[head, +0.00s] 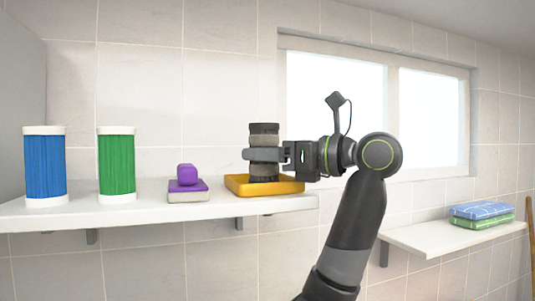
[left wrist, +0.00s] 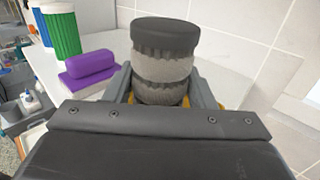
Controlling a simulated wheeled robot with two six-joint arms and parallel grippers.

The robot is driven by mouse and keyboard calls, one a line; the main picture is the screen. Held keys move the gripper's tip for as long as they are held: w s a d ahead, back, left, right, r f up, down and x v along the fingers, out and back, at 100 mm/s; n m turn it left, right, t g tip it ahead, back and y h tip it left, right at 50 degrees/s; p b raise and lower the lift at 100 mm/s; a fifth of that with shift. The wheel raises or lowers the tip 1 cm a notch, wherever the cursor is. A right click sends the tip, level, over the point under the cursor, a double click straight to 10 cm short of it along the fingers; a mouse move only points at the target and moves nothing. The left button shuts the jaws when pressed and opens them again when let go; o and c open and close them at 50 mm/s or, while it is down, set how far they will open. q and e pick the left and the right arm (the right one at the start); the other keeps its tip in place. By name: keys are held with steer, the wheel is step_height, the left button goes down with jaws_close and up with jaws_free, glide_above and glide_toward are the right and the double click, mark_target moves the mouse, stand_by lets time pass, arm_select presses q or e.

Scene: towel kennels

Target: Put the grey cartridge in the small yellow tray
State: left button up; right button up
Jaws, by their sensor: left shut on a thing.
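The grey cartridge (head: 264,134) is upright, with dark ends and a lighter grey ribbed middle. It also shows large in the left wrist view (left wrist: 160,65). My left gripper (head: 264,155) is shut around its middle from the right side. The small yellow tray (head: 285,187) sits on the white shelf, directly under the cartridge. The cartridge's lower end is at the tray, inside its outline; I cannot tell whether it touches the tray floor. In the left wrist view, the gripper hides most of the tray. My right gripper is not in view.
On the same shelf (head: 150,212), left of the tray, stand a purple block (head: 186,175) on a purple and grey base (head: 188,191), a green cylinder (head: 116,165) and a blue cylinder (head: 45,167). A lower shelf (head: 425,238) at right holds folded towels (head: 481,214).

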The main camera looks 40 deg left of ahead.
arm_select(q)
steer(key=shift+f, duration=0.2)
steer(key=o, duration=1.1)
steer(key=shift+f, duration=0.1)
steer(key=shift+d, duration=0.1)
steer(key=shift+w+d+f+b, duration=0.1)
steer(key=shift+d+f+b, duration=0.05)
steer(key=shift+b, duration=0.2)
steer(key=b+v, duration=0.2)
steer(key=v, duration=0.3)
steer(key=shift+d, duration=0.15)
steer(key=v, duration=1.1)
steer(key=shift+w+d+r, duration=0.1)
steer(key=shift+d+r, duration=0.2)
steer(key=shift+r, duration=0.1)
